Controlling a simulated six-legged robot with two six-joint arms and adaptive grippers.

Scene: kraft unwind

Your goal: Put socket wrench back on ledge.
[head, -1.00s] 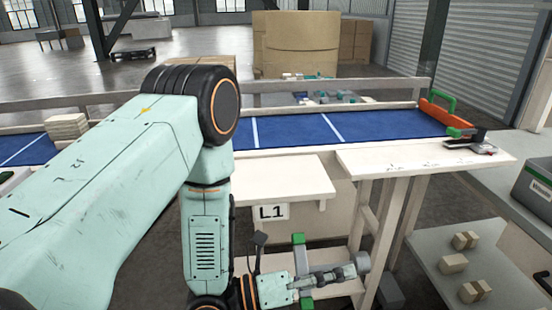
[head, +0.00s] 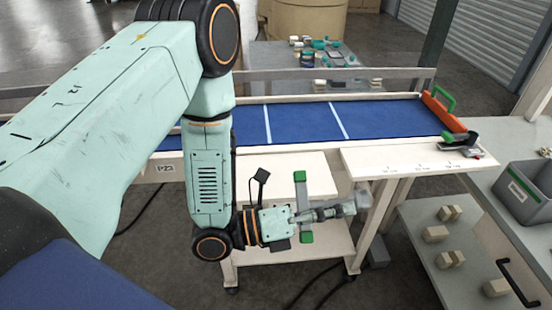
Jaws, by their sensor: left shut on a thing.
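Part of the wrench is hidden between the fingers. A white ledge (head: 400,161) with small printed marks runs along the front right of the blue-topped bench, behind and to the right of the wrench. The wrench appears apart from it. My right gripper is not in view.
On the ledge's right end lies a dark and green tool (head: 459,139), near an orange block with a green handle (head: 443,108). The blue bench top (head: 300,122) is largely clear. At right stand a grey bin (head: 528,190) and a lower shelf (head: 425,255) with several small blocks.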

